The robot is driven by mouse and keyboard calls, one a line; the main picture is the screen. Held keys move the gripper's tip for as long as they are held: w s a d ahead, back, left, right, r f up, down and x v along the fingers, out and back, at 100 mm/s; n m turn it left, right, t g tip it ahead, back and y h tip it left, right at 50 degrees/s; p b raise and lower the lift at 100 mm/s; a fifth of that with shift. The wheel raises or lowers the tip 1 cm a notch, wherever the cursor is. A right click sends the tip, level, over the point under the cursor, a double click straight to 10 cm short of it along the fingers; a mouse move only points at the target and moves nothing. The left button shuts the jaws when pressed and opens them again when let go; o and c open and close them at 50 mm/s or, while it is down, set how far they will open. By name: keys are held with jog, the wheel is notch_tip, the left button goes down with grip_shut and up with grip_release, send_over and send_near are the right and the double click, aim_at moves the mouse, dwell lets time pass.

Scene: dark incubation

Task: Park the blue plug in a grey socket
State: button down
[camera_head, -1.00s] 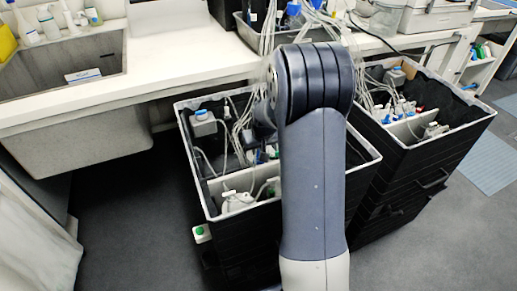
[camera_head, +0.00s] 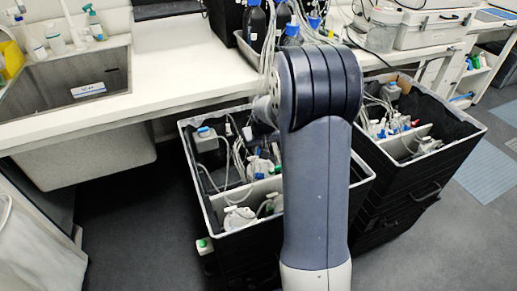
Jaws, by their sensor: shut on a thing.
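My arm (camera_head: 318,170) stands upright in the middle of the view, and its far part shows only as a small pale piece at the left of the dark joint. I cannot make out the blue plug or a grey socket for certain. A grey block with a blue top (camera_head: 206,139) sits in the back left corner of the near black bin (camera_head: 232,262). A similar grey block (camera_head: 391,91) is in the right black bin (camera_head: 425,190).
Both bins hold white tubing and several bottles. The white counter (camera_head: 180,70) runs above them, with a sink (camera_head: 65,95) at left. Dark bottles (camera_head: 256,28) stand in a tray at the back. Dark floor (camera_head: 130,235) is free left of the near bin.

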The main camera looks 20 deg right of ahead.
jog(key=shift+r+p, duration=1.5)
jog(key=shift+r, duration=1.05)
